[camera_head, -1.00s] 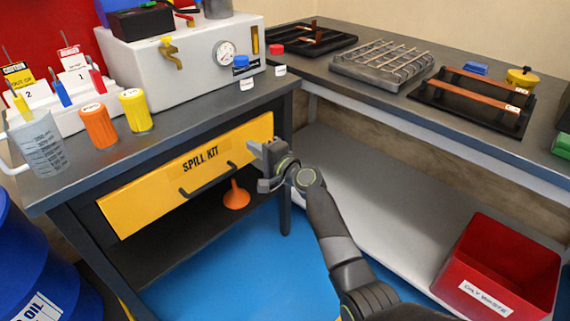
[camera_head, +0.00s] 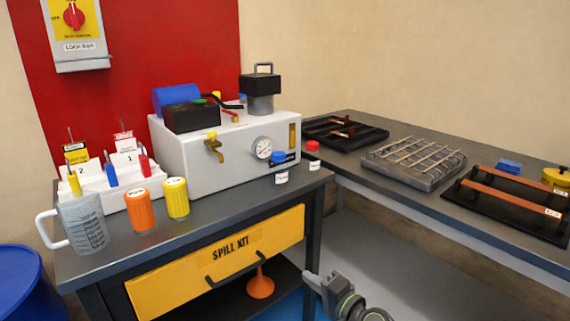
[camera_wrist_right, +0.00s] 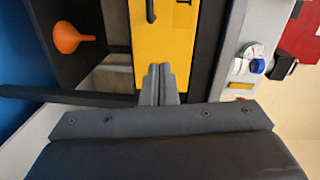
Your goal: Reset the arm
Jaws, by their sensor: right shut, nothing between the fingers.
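My right gripper (camera_head: 318,284) shows at the bottom of the head view, just right of the yellow spill kit drawer (camera_head: 180,272). Its fingers are together with nothing between them. In the right wrist view the shut fingers (camera_wrist_right: 160,72) point toward the drawer front (camera_wrist_right: 163,45); whether they touch it I cannot tell. The drawer has a dark handle (camera_head: 236,272) and looks closed. Most of my right arm is below the head view's edge. My left gripper is in no frame.
The bench carries a white machine (camera_head: 185,150) with a gauge, a measuring jug (camera_head: 82,225), an orange bottle (camera_head: 140,210) and a yellow bottle (camera_head: 176,198). An orange funnel (camera_head: 260,284) sits on the shelf below. A side counter (camera_head: 400,200) holds racks. A blue drum (camera_head: 20,285) stands left.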

